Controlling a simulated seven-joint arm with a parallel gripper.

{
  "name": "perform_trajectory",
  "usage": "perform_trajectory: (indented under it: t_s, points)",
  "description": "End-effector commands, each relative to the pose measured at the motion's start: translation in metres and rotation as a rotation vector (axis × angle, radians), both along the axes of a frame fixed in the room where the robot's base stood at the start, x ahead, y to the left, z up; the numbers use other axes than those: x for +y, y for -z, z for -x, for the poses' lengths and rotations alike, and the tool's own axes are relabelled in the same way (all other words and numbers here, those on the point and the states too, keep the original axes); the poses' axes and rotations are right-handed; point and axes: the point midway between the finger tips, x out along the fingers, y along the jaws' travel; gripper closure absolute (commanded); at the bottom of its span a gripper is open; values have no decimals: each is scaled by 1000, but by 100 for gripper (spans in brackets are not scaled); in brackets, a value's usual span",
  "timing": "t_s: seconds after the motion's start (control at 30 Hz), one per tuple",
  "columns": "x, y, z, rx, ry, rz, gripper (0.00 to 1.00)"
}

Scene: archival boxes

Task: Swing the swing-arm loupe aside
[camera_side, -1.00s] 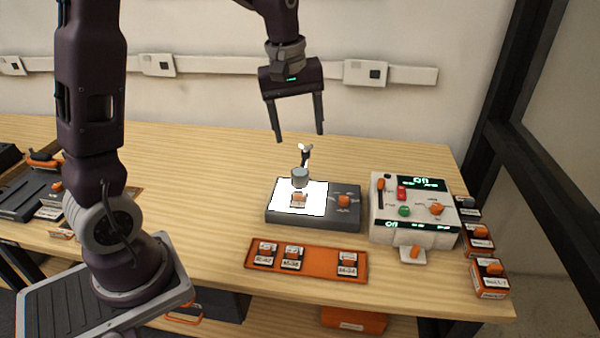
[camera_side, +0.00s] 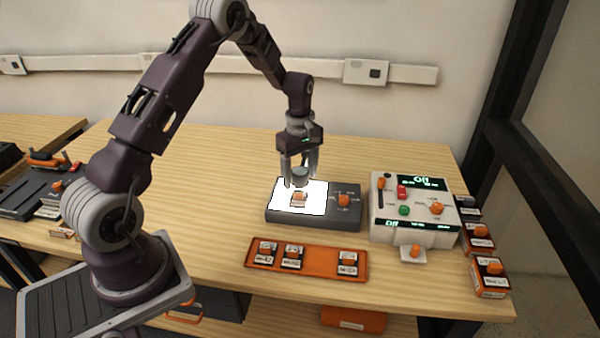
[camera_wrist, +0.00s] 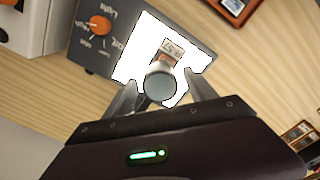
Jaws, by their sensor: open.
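The swing-arm loupe is a grey cylinder (camera_side: 300,174) over the lit white panel of a dark light box (camera_side: 343,213). In the wrist view the loupe (camera_wrist: 159,82) sits between my two fingers, partly over a small labelled piece (camera_wrist: 172,52) on the lit panel. My gripper (camera_side: 299,182) is open and low around the loupe, one finger on each side. In the wrist view my gripper (camera_wrist: 160,95) shows a gap at the fingers; I cannot tell whether either touches the loupe. The loupe's arm is mostly hidden behind my gripper.
An orange tray (camera_side: 320,265) with small labelled pieces lies in front of the light box. A white control unit (camera_side: 385,232) reading "Off" stands close on the right, with labelled boxes (camera_side: 490,280) beyond it. The table left of the light box (camera_side: 190,190) is clear.

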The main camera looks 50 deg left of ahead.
Motion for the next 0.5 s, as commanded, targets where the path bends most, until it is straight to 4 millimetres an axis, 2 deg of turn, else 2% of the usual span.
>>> perform_trajectory:
  t_s: [0.03, 0.33, 0.37, 0.5]
  points:
    - [0, 0, 0, 0, 0, 0, 37]
    - [0, 0, 0, 0, 1, 0, 96]
    - [0, 0, 0, 0, 1, 0, 100]
    - [0, -1, 0, 0, 1, 0, 100]
